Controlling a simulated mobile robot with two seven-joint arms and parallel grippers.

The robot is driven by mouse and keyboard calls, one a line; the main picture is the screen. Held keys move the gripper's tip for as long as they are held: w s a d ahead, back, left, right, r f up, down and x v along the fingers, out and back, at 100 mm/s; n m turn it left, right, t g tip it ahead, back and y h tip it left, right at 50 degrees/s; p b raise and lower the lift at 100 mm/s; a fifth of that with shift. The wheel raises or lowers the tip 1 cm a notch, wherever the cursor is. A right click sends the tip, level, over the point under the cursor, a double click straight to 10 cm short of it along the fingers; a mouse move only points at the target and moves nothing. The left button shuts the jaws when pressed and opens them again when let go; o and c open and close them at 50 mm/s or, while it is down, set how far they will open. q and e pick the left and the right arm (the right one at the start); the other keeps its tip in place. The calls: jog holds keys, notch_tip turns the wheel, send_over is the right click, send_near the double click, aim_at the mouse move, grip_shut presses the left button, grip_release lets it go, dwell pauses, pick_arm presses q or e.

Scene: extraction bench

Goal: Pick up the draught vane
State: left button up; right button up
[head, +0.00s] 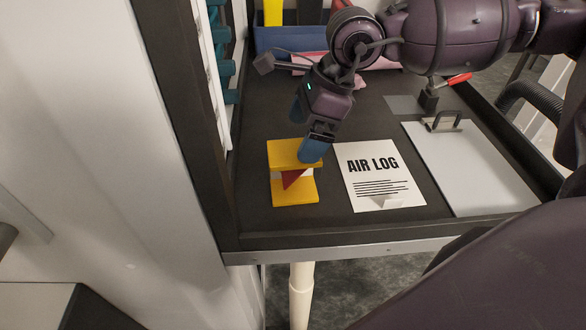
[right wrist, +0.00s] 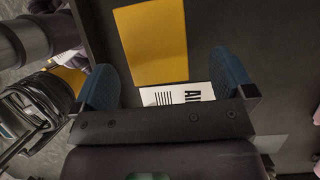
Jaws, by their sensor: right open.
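The draught vane appears to be the yellow piece (head: 294,194) with flat top and bottom plates and a red and white part between them. It stands upright on the dark bench near its left front corner. My right gripper (head: 304,136) is open, with its blue fingers pointing down close to the vane's top plate. In the right wrist view the yellow top plate (right wrist: 151,42) shows ahead, between the spread fingers (right wrist: 163,72). Nothing is held, and I cannot tell whether a finger touches the plate. My left gripper is not in view.
An AIR LOG sheet (head: 379,178) lies right of the vane. A clipboard (head: 474,178) lies farther right. A blue bin (head: 283,41) and pink cloth-like items (head: 380,63) are at the back. A dark frame (head: 190,130) rises at the left edge.

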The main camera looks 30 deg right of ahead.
aim_at(294, 150)
jog(key=shift+x, duration=3.25)
jog(key=shift+s+a, duration=0.15)
jog(key=shift+a, duration=0.05)
jog(key=c, duration=1)
jog(key=shift+r, duration=0.1)
